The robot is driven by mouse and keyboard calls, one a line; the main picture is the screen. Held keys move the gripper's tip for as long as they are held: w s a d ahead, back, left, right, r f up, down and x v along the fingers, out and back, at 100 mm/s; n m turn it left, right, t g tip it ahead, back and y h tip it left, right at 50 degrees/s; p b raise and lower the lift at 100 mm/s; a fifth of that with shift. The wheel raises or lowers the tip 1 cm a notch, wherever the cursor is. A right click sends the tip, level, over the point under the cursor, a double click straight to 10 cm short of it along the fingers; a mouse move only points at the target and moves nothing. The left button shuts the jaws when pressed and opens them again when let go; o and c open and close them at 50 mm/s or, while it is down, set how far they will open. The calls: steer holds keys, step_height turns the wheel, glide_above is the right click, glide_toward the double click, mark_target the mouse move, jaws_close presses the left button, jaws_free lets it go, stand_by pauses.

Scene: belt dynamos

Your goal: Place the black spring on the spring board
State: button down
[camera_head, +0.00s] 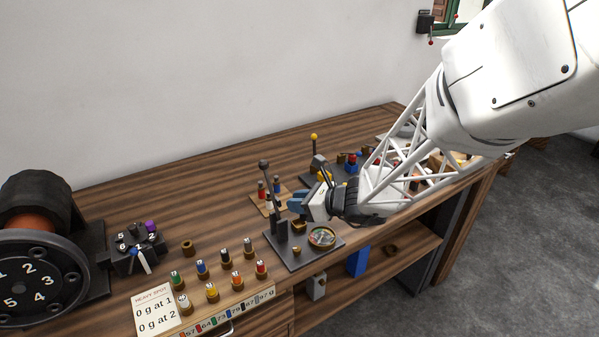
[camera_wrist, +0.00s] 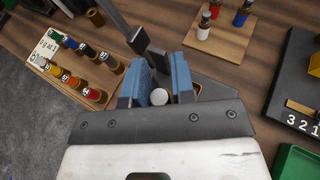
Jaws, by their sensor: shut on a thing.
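My gripper (camera_wrist: 165,82) has blue fingers closed around a pale round-ended piece (camera_wrist: 160,97). Most of that piece is hidden, so I cannot tell whether it is the black spring. In the head view my gripper (camera_head: 298,201) is above the workbench, beside a dark upright lever stand (camera_head: 281,232). A small wooden board (camera_wrist: 211,47) with a few upright coloured pieces lies beyond the fingers, to the upper right in the wrist view. It also shows in the head view (camera_head: 257,199), left of my gripper. I cannot tell for certain whether it is the spring board.
A round glass-topped dish (camera_head: 321,237) sits on the stand's dark base. Several colour-labelled brass pots stand on a pale board (camera_head: 222,297) at the front. A numbered black wheel (camera_head: 30,285) is at far left. The back left of the bench (camera_head: 160,195) is clear.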

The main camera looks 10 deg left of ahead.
steer(key=w+a+r+n+g, duration=0.1)
steer(key=w+a, duration=0.3)
steer(key=w, duration=0.3)
steer(key=w+a+n+g, duration=0.1)
steer(key=w+a+g, duration=0.1)
steer(key=w+a, duration=0.3)
steer(key=w, duration=0.3)
steer(key=shift+r+n, duration=0.3)
steer(key=shift+r, duration=0.05)
steer(key=shift+s, duration=0.1)
glide_above(282, 200)
steer(key=shift+f, duration=3.15)
steer(key=shift+f, duration=1.85)
steer(key=shift+f, duration=0.1)
steer(key=c, duration=1.2)
jaws_free()
steer(key=shift+c, duration=0.2)
steer(key=v, duration=1.2)
